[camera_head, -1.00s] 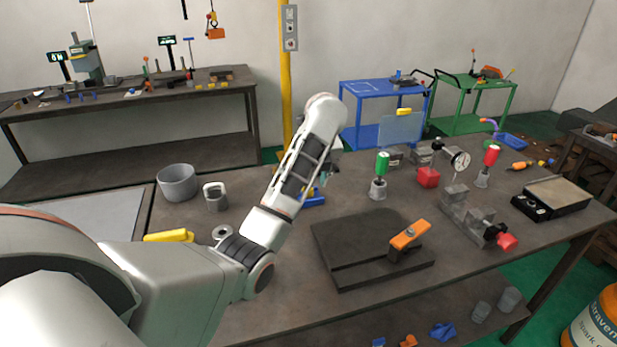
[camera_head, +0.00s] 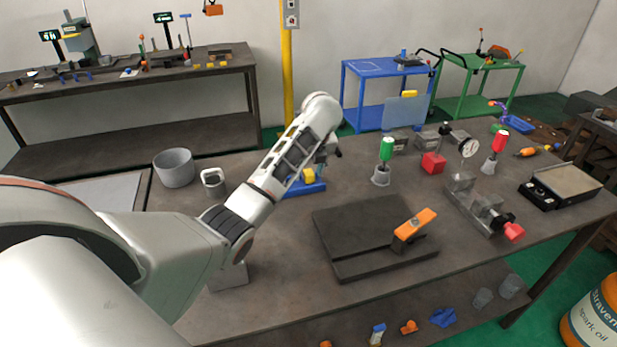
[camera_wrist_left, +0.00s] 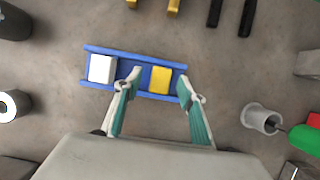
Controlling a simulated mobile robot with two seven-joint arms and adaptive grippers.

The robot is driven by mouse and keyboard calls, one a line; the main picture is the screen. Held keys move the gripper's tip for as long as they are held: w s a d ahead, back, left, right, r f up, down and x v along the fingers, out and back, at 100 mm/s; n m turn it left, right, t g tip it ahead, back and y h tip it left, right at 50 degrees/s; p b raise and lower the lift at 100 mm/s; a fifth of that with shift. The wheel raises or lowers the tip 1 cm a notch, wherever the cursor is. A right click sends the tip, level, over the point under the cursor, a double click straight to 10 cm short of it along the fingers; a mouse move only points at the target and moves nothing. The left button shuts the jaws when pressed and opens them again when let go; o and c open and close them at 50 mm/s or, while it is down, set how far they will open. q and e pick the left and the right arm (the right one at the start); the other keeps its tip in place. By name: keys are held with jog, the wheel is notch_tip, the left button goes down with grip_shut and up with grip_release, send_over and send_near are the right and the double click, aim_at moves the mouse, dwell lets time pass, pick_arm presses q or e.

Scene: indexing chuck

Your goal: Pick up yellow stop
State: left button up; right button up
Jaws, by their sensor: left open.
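A yellow block, taken as the yellow stop (camera_wrist_left: 160,79), sits in a blue channel-like rail (camera_wrist_left: 128,90) next to a white block (camera_wrist_left: 102,68). In the head view the yellow stop (camera_head: 308,174) and the blue rail (camera_head: 303,189) show just beside my left wrist, partly hidden by it. My left gripper (camera_wrist_left: 159,86) is open in the left wrist view. Its fingertips lie to the left and right of the yellow stop, with no visible contact. In the head view the fingers are mostly hidden behind the wrist. My right gripper is not in view.
A grey cup (camera_head: 174,169) and a small light-rimmed container (camera_head: 213,182) stand left of my arm. A dark plate (camera_head: 355,235) with an orange-handled part (camera_head: 414,224) lies to the right. A green-handled tool (camera_head: 386,150) stands in a grey holder behind it.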

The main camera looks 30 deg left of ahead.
pick_arm(q)
jog(key=shift+w+f, duration=0.1)
jog(key=shift+f, duration=0.05)
grip_shut()
